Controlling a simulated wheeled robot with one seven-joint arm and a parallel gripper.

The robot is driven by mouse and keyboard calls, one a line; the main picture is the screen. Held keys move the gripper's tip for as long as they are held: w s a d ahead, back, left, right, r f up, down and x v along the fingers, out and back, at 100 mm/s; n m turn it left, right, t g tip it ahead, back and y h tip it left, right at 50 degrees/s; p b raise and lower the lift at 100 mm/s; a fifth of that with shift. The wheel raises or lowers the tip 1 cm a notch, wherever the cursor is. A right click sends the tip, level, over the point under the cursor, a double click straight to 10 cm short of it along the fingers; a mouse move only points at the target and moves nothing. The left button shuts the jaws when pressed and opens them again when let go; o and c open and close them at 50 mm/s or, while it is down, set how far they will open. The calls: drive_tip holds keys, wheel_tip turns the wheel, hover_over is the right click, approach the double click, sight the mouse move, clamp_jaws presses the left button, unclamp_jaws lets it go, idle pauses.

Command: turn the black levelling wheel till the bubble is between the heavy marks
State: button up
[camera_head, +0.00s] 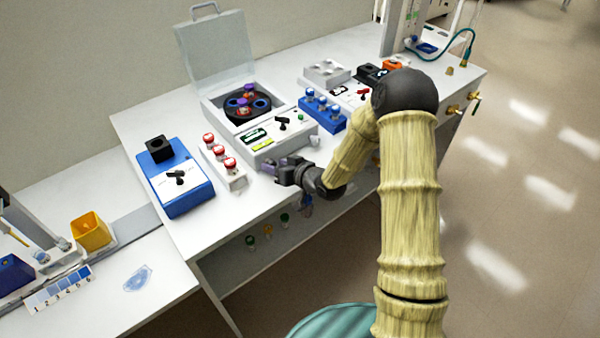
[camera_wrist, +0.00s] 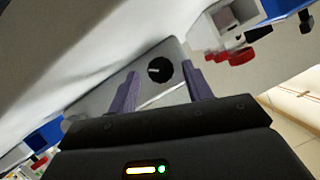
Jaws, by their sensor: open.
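The black levelling wheel (camera_wrist: 159,70), a round knob with a white mark, is on a grey face in the wrist view. It lies between my two purple fingers in the picture. My gripper (camera_wrist: 163,78) is open and holds nothing; I cannot tell whether the fingers touch the wheel. In the head view my gripper (camera_head: 272,167) is at the front of the white centrifuge (camera_head: 280,150), and the wheel is hidden there. A yellow-green strip (camera_head: 262,146) on the sloped panel may be the bubble vial; bubble and marks are too small to read.
A rack with red-capped vials (camera_head: 217,153) stands close left of my gripper, with a blue device (camera_head: 177,185) beyond it. A blue rack (camera_head: 321,110) stands to the right. The bench front edge lies near my wrist. The centrifuge's clear lid (camera_head: 215,48) is raised.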

drive_tip(key=b+v, duration=0.1)
drive_tip(key=v, duration=1.5)
drive_tip(key=shift+s+d, duration=0.15)
drive_tip(key=shift+s, duration=0.05)
drive_tip(key=shift+r, duration=0.1)
drive_tip(key=s+d+r+m+g+h+p, duration=0.25)
drive_tip(key=s+d+h, duration=0.25)
drive_tip(key=d+h, duration=0.25)
drive_tip(key=s+a+r+m+g+h+p, duration=0.1)
drive_tip(key=s+r+g+p, duration=0.1)
drive_tip(key=s+r+g, duration=0.3)
drive_tip(key=s, duration=0.4)
drive_tip(key=shift+s+m+h, duration=0.35)
drive_tip(key=shift+a+r, duration=0.1)
